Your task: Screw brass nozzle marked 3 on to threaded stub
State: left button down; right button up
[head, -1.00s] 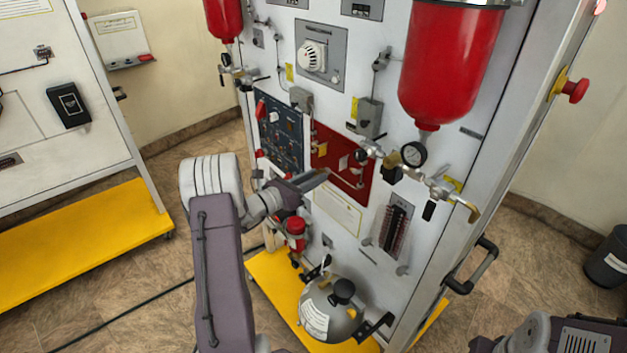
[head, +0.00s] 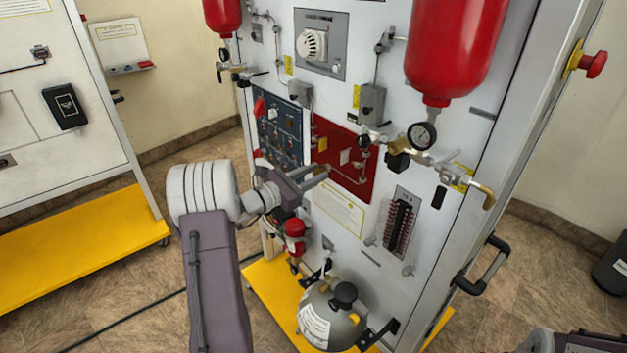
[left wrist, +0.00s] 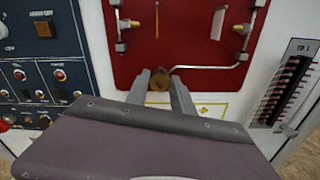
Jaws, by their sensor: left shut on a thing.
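My left gripper (head: 322,177) is in front of the red panel (head: 350,172) on the white rig. In the left wrist view, the fingertips (left wrist: 160,84) close on a small round brass piece, the nozzle (left wrist: 159,82). Its number mark cannot be read. The nozzle is just below or at the left end of a bent metal pipe (left wrist: 215,68) on the red panel (left wrist: 190,50). The threaded stub cannot be made out, and I cannot tell if the nozzle touches anything. Two other brass fittings (left wrist: 131,23) (left wrist: 242,28) sit higher on the panel. My right gripper is out of view.
A dark blue switch panel (head: 280,130) is left of the red panel. A gauge (head: 422,135) with brass valves and a red cylinder (head: 455,45) are at right. A grey round tank (head: 330,312) stands below. Yellow labels are near the panel edge.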

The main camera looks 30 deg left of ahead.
pick_arm(q)
jog(key=shift+f+m+b, duration=0.25)
jog(key=shift+m+b, duration=0.45)
jog(key=shift+b, duration=0.15)
jog(key=shift+r, duration=0.25)
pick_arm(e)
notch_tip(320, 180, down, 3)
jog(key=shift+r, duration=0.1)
pick_arm(q)
jog(key=shift+m, duration=0.3)
jog(key=m+b, duration=0.1)
jog(key=b, duration=0.1)
jog(key=m+b, duration=0.1)
jog(key=b, duration=0.2)
jog(key=shift+f+m, duration=0.3)
jog(key=shift+m, duration=0.1)
jog(key=shift+r+b, duration=0.1)
jog(key=shift+b, duration=0.3)
jog(key=shift+r+m, duration=0.2)
jog(key=shift+m, duration=0.1)
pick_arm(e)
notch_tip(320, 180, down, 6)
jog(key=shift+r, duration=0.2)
